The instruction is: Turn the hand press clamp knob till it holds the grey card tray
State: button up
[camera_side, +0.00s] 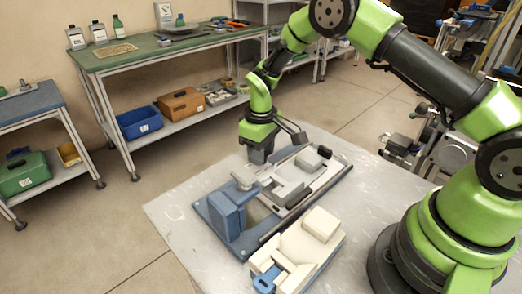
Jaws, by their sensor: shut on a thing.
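The blue hand press (228,212) stands at the left end of a blue base on the light table. I cannot tell whether the clamp touches the tray.
A cream device (308,240) with a blue lever (264,284) stands in front of the base, close to it. The light table (175,215) is bare on the left. A green-topped bench (150,52) with bottles and boxes stands behind, across the floor.

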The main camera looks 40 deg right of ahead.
jog(key=m, duration=0.4)
jog(key=shift+m, duration=0.3)
jog(key=m, duration=0.4)
jog(key=shift+m, duration=0.4)
jog(key=shift+r, duration=0.1)
jog(key=o, duration=0.6)
jog(key=shift+o, duration=0.2)
notch_tip(320, 180, up, 10)
